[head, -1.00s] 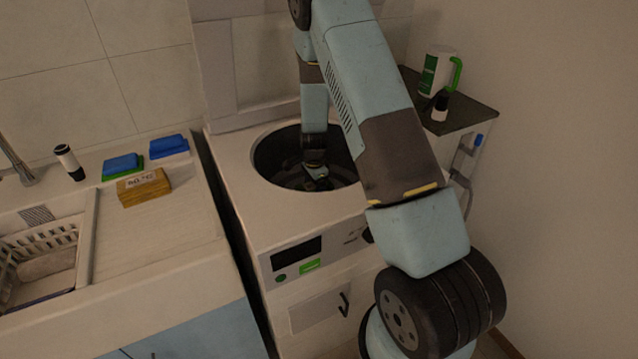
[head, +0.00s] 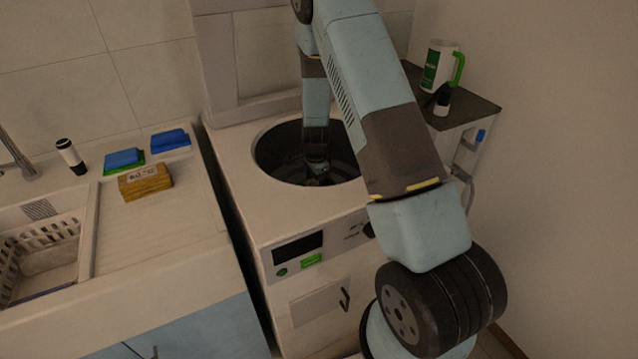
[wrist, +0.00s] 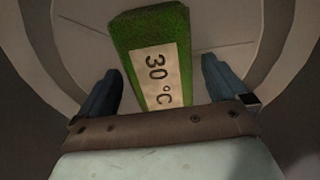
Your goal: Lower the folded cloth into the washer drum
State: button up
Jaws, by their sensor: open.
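The green cloth (wrist: 150,35) is a block-like folded piece with a pale "30 °C" label. In the wrist view it lies inside the pale ringed washer drum (wrist: 215,20). My gripper (wrist: 162,66) is open, one blue finger on each side of the cloth, with a gap visible to each finger. The cloth's near end is hidden behind the gripper's brown crossbar. In the head view my gripper (head: 318,172) is down inside the round opening of the drum (head: 272,158). The cloth cannot be made out there in the dark.
The washer's front panel (head: 298,252) faces forward. To the left, the counter holds a yellow cloth (head: 146,183), blue-topped cloths (head: 171,140), a dark-and-white bottle (head: 71,156) and a white basket (head: 50,247). A side table (head: 470,112) at right holds a white-and-green jug (head: 438,66).

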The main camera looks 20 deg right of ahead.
notch_tip(320, 180, up, 13)
jog(key=shift+r, duration=0.15)
dwell(0.4)
